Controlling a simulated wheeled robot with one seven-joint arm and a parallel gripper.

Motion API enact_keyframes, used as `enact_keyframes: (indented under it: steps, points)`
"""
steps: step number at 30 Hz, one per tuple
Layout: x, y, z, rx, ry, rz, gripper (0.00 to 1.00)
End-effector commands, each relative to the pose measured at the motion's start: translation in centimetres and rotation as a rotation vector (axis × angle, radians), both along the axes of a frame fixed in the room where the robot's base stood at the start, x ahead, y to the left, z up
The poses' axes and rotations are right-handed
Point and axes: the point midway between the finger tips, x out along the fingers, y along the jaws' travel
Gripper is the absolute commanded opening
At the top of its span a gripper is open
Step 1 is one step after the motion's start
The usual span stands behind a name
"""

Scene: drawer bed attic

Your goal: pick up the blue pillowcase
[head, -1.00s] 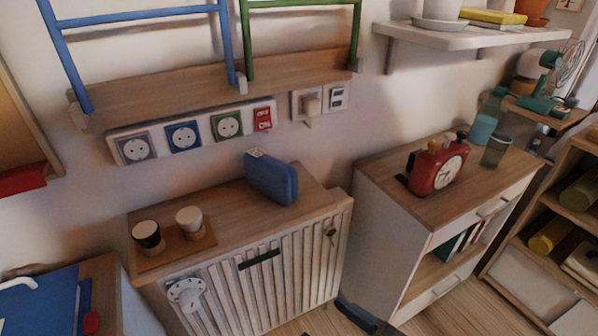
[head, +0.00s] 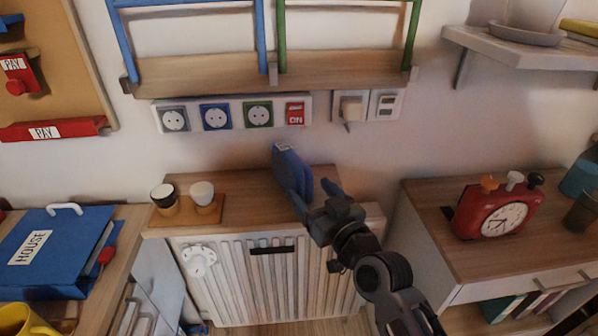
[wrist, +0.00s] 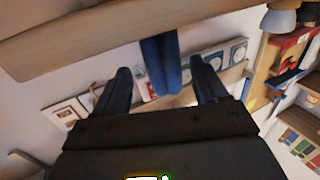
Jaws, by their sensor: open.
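The blue pillowcase (head: 291,168) stands as a slim upright bundle on the wooden top of the white slatted cabinet (head: 235,280). My gripper (head: 313,187) is at its right front side in the head view, with the near finger overlapping its lower part. In the wrist view the pillowcase (wrist: 162,62) shows between the two spread fingers of my gripper (wrist: 160,68), with gaps on both sides. The jaws are open and not closed on it. My gripper hides part of its lower right edge, and contact cannot be told.
Two small cups (head: 183,196) stand on a wooden tray left of the pillowcase. A socket strip (head: 232,115) is on the wall behind. A red clock (head: 497,212) sits on the right cabinet. A blue folder (head: 55,250) lies on the left.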

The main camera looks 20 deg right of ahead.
Motion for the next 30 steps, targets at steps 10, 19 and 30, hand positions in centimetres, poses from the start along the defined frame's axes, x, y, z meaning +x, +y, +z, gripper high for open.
enact_keyframes:
  steps: [10, 19, 30]
  points:
    - [4.1, 0.7, 0.2, -0.001, 0.000, 0.000, 0.72]
    - [6.7, 1.0, -0.2, 0.000, 0.001, -0.001, 0.72]
    - [6.6, 0.9, -0.2, -0.001, 0.000, -0.001, 0.55]
